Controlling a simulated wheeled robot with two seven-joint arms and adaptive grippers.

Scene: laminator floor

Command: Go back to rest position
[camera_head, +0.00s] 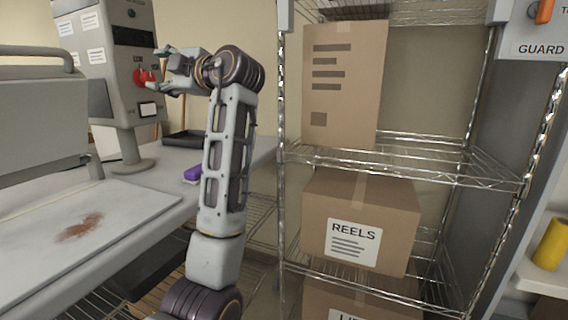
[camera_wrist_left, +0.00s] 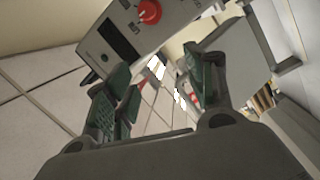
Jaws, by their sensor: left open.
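My left arm rises through the middle of the head view, and its gripper (camera_head: 166,70) points left, close to the grey control box. In the left wrist view the same gripper (camera_wrist_left: 160,92) has its two green-padded fingers spread apart with nothing between them. The control box (camera_head: 115,60) has a red knob and stands on a post on the bench; it also shows in the left wrist view (camera_wrist_left: 165,25), just beyond the fingers. I cannot tell whether a finger touches it. My right gripper is in neither view.
A wire shelf rack (camera_head: 400,155) holds cardboard boxes, one labelled REELS (camera_head: 362,225). A bench (camera_head: 75,235) with a brown stain, a purple object (camera_head: 192,174) and a black tray (camera_head: 188,139) lies left. A yellow cylinder (camera_head: 551,245) sits at far right.

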